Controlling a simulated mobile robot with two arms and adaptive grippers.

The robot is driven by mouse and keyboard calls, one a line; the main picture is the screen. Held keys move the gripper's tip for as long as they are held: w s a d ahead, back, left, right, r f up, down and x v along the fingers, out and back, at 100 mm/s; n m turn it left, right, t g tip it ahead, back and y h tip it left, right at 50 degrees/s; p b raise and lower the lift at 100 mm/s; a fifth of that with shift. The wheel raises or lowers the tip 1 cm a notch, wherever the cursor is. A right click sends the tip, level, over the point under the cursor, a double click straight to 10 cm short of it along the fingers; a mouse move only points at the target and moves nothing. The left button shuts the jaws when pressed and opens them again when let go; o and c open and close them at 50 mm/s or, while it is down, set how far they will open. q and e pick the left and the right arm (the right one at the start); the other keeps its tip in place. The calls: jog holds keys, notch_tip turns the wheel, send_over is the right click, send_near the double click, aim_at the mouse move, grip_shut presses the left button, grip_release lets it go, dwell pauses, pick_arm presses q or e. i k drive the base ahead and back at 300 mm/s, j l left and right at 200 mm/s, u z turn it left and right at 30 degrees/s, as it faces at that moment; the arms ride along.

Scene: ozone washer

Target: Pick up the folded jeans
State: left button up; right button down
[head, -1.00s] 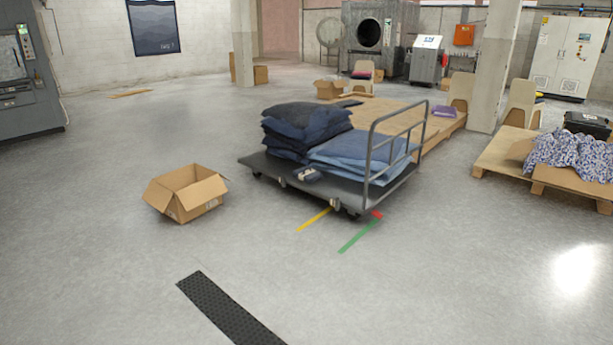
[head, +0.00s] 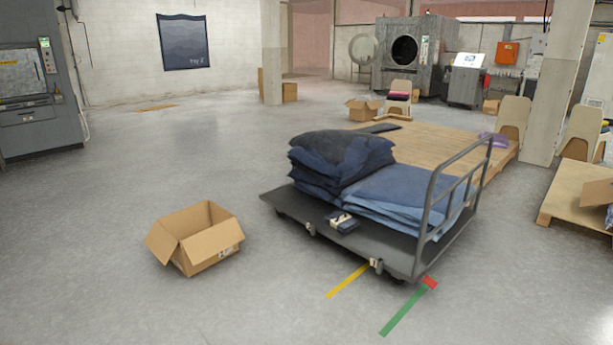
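On a dark flatbed cart (head: 292,207) in the middle of the head view lie two stacks of folded denim. The left stack (head: 340,165) is taller and dark navy. The right stack (head: 400,198) is lower and lighter blue. A small dark folded item (head: 342,221) with a pale tag lies on the cart's front edge, before the stacks; it looks like folded jeans, but it is small in view. Neither of my grippers shows in this view.
The cart has a grey rail handle (head: 432,203) on its right end. An open cardboard box (head: 208,246) stands on the floor to its left. A wooden platform (head: 440,149) lies behind, and a pallet (head: 560,195) stands at right. The floor in front is clear.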

aim_at(343, 222)
jog(key=i, duration=2.75)
jog(key=z, duration=0.05)
